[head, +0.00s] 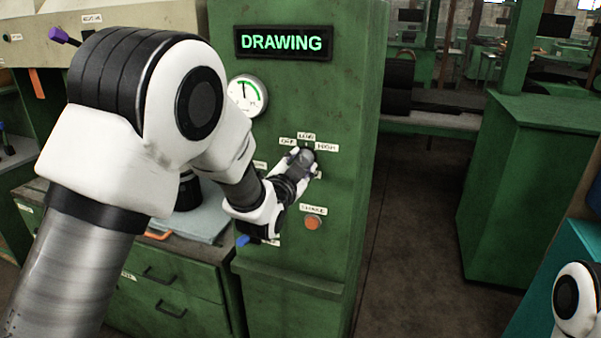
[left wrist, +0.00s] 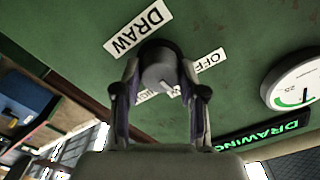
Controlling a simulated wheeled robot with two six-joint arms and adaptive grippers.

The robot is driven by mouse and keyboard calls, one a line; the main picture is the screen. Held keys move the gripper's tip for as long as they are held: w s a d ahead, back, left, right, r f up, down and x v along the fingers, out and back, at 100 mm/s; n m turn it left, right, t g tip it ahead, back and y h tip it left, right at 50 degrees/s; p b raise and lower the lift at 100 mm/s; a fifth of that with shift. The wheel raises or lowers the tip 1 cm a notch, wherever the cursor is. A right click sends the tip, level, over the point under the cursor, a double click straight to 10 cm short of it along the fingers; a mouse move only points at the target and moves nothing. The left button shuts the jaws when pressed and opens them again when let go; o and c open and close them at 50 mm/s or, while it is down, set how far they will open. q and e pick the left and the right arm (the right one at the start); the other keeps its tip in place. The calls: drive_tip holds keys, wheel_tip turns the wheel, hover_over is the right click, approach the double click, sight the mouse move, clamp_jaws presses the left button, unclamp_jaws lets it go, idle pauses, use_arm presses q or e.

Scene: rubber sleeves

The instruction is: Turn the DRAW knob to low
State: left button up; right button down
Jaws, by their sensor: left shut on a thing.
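The grey DRAW knob (left wrist: 160,68) is on the green panel, with the DRAW label (left wrist: 138,28) beside it in the left wrist view. My left gripper (head: 301,164) is shut on the knob, one finger on each side. In the head view, the OFF label (head: 287,141), LOW label (head: 306,136) and HIGH label (head: 327,147) sit around the upper side of the knob. A light ridge shows on the knob's face in the left wrist view; I cannot tell surely which label it points to. My right gripper is not in view.
The cabinet (head: 300,270) also bears a lit DRAWING sign (head: 284,42), a dial gauge (head: 247,96), an orange button (head: 313,223) below the knob and a blue-tipped lever (head: 243,240). A drawer bench (head: 165,290) stands at left. Open floor (head: 410,250) lies right of the cabinet.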

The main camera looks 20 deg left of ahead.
use_arm(q)
drive_tip(key=shift+m+b, duration=0.35)
drive_tip(key=shift+m, duration=0.25)
drive_tip(key=o, duration=1.2)
drive_tip(key=shift+c, duration=0.2)
drive_tip(key=s, duration=1.2)
drive_tip(key=shift+a, duration=0.15)
